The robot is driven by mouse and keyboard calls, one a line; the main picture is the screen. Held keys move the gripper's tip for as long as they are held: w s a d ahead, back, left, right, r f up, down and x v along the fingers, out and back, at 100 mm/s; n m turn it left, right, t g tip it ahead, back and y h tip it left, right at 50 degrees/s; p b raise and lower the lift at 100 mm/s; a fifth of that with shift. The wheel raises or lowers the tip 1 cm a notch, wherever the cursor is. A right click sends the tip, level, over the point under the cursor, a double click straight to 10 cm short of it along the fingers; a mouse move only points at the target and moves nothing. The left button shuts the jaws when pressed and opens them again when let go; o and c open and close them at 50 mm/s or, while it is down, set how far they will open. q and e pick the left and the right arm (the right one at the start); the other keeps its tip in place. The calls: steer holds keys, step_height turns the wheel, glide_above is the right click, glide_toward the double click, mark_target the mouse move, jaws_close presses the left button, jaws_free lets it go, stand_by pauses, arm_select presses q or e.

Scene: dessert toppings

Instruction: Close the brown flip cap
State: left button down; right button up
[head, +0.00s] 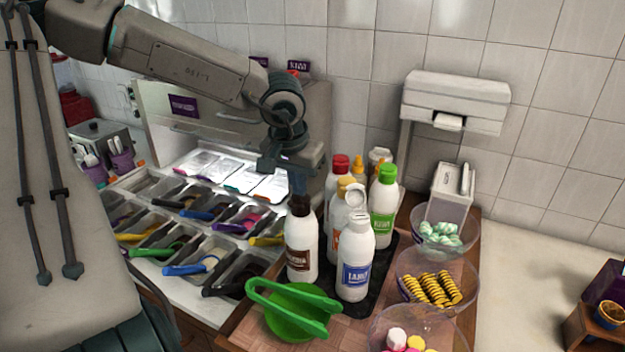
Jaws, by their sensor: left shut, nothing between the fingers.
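A white bottle with a brown label (301,247) stands upright at the left front of a group of bottles on a dark tray. Its brown cap (300,205) is at the top. My left gripper (298,185) points down from above with its fingers shut, right at the brown cap and partly covering it. No gap between the fingertips and the cap is clear. I cannot tell whether the flip lid is open or closed. My right gripper is not in view.
A white bottle with a blue label (355,262) stands close to the right; a green-capped bottle (384,205) and others stand behind. Green tongs (292,308) lie in front. Topping bins (213,256) fill the left. Clear bowls (438,278) stand at the right.

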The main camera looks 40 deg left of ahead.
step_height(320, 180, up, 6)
steer(key=p, duration=0.6)
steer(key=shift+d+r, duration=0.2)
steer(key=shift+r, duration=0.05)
